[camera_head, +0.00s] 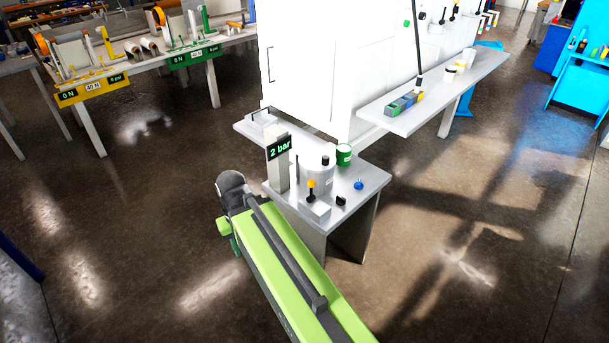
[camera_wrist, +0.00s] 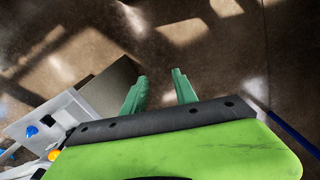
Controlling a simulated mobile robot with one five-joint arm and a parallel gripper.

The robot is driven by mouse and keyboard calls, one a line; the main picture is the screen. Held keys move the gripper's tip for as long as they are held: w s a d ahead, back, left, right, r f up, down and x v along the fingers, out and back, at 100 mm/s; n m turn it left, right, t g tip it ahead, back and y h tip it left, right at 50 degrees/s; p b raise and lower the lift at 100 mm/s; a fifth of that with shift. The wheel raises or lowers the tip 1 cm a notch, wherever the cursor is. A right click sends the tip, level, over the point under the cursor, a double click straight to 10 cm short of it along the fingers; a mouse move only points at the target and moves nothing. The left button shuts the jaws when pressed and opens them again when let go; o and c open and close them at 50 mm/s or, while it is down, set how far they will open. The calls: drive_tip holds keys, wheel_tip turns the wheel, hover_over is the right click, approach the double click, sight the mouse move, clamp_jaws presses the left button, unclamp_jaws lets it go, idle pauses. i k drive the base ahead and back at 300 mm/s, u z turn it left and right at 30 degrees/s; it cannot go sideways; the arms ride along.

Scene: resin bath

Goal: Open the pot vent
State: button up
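A grey pot (camera_head: 319,182) stands on a small metal table (camera_head: 362,204) beneath the white cabinet. I cannot tell which of these is the pot vent. In the wrist view the blue knob (camera_wrist: 32,131), the black knob (camera_wrist: 47,120) and the yellow top (camera_wrist: 54,155) show at the left. My gripper (camera_wrist: 160,76) is open and empty, with its green fingers apart over the floor, clear of the table.
A post with a "2 bar" display (camera_head: 279,148) and a green can (camera_head: 344,154) stand on the table. A white shelf (camera_head: 435,98) juts out above right. A workbench (camera_head: 150,62) is far left. The floor is clear.

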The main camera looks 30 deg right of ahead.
sight(311, 183)
drive_tip(key=u, duration=1.15)
drive_tip(key=k, duration=0.8)
drive_tip(key=z, duration=0.55)
drive_tip(key=i, duration=1)
